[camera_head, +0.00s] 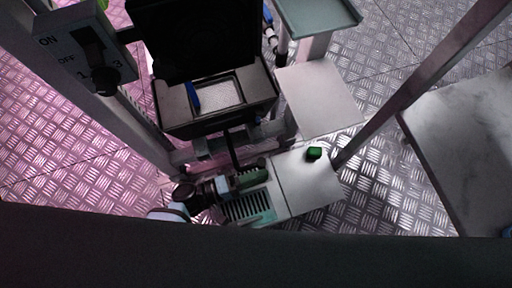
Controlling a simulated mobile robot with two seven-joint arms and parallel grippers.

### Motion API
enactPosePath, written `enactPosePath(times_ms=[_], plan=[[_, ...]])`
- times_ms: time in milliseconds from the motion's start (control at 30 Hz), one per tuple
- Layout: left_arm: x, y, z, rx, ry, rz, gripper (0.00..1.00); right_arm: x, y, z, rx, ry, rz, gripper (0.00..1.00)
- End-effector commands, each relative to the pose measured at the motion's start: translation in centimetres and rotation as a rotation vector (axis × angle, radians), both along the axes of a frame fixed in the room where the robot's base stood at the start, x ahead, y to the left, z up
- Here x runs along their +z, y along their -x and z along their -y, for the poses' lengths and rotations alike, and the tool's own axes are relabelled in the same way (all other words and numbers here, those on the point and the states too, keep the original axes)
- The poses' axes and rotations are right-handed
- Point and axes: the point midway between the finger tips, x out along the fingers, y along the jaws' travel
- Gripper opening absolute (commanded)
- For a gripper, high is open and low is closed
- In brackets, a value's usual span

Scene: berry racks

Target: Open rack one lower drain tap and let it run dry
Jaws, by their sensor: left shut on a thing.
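My left gripper (249,179) is low in the middle of the head view, just above a slotted drain grate (238,209). Its fingers are closed at the lower end of a thin dark stem (232,150) that comes down from under the rack's black tray unit (217,117). The lower drain tap seems to be what it grips there, but the fingers and wrist hide most of it. I cannot tell which way its handle is turned, and no running water shows. My right gripper is out of view.
A switch box (82,48) marked ON and OFF is at upper left. A blue lever (193,97) lies in the tray unit. A small green block (314,153) sits on a pale panel (310,188). A slanting post (420,82) stands at right, before a marbled top (465,140).

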Motion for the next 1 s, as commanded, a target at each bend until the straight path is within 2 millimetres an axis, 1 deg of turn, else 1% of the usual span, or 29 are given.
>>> enactPosePath(times_ms=[100, 133, 267, 533, 633, 767, 1000], plan=[[0.0, 0.1, 0.2, -0.005, 0.001, 0.000, 0.28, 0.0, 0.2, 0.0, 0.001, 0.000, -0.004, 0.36], [0.0, 0.1, 0.2, -0.005, 0.001, 0.000, 0.55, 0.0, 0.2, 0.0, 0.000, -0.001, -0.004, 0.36], [0.0, 0.1, 0.2, -0.004, 0.000, -0.001, 0.72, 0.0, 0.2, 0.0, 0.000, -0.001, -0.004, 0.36], [0.0, 0.1, 0.1, -0.002, 0.000, 0.000, 0.73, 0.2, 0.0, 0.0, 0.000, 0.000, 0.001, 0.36], [0.0, 0.3, -0.4, -0.002, -0.001, -0.001, 0.73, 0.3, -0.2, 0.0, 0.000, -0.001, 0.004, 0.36], [0.0, 0.9, -1.9, -0.001, -0.002, -0.002, 0.73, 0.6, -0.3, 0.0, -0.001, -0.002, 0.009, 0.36], [0.0, 2.4, -5.4, -0.002, -0.001, -0.003, 0.73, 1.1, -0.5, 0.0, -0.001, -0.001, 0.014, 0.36]])
